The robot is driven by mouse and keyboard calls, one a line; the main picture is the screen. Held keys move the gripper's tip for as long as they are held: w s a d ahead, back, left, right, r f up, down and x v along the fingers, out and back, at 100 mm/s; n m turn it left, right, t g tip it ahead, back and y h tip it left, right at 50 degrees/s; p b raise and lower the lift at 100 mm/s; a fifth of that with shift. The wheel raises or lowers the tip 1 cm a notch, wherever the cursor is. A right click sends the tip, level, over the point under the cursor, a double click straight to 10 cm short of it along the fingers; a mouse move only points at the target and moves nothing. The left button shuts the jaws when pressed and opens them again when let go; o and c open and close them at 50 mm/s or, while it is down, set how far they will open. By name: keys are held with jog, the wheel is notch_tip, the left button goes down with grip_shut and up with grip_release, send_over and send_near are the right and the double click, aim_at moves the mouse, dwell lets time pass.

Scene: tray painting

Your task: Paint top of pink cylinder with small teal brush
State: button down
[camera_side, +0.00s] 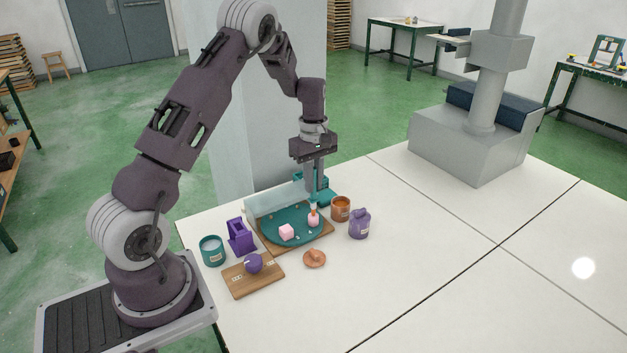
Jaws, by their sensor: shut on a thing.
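The pink cylinder (313,220) stands upright at the right part of a round teal tray (306,236). My gripper (314,190) points straight down above it, shut on the small teal brush, which is mostly hidden by the fingers. The brush's orange and pale lower end (313,206) is right over the cylinder's top. I cannot tell whether it touches.
A teal stand (327,197) is close behind my gripper. An orange-brown pot (340,208) and a purple jar (359,224) are to the right. A purple holder (240,237), teal cup (212,250) and wooden board (254,280) are to the left.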

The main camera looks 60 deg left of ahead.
jog(key=shift+s, duration=0.45)
jog(key=shift+w, duration=0.8)
jog(key=shift+s, duration=0.75)
dwell(0.8)
jog(key=shift+r, duration=0.15)
jog(key=shift+r, duration=3.4)
